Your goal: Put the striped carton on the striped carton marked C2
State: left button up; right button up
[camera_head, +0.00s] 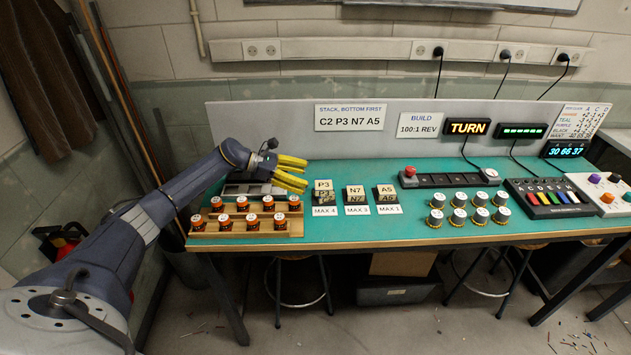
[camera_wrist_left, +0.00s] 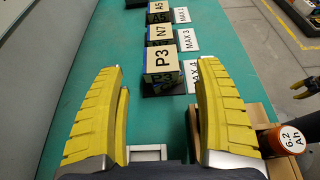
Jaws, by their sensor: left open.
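Three carton stacks or cartons with pale lettered tops stand on the green bench: P3 (camera_head: 323,185), N7 (camera_head: 355,190) and A5 (camera_head: 386,190). In the left wrist view the P3 top (camera_wrist_left: 161,59) is nearest, with N7 (camera_wrist_left: 159,32) and A5 (camera_wrist_left: 158,7) behind it. P3 looks taller than the others in the head view; a lower part shows under it, but I cannot read C2 on it. Stripes are too small to tell. My left gripper (camera_head: 303,174) is open and empty, just left of and behind P3.
A wooden rack (camera_head: 246,225) of orange-topped cells stands at the front left. A sign (camera_head: 348,117) reads "C2 P3 N7 A5". MAX cards (camera_head: 325,211) lie before the cartons. Silver-topped cylinders (camera_head: 459,199) and a keypad (camera_head: 545,198) are to the right.

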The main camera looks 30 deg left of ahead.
pick_arm(q)
jog(key=shift+v, duration=1.65)
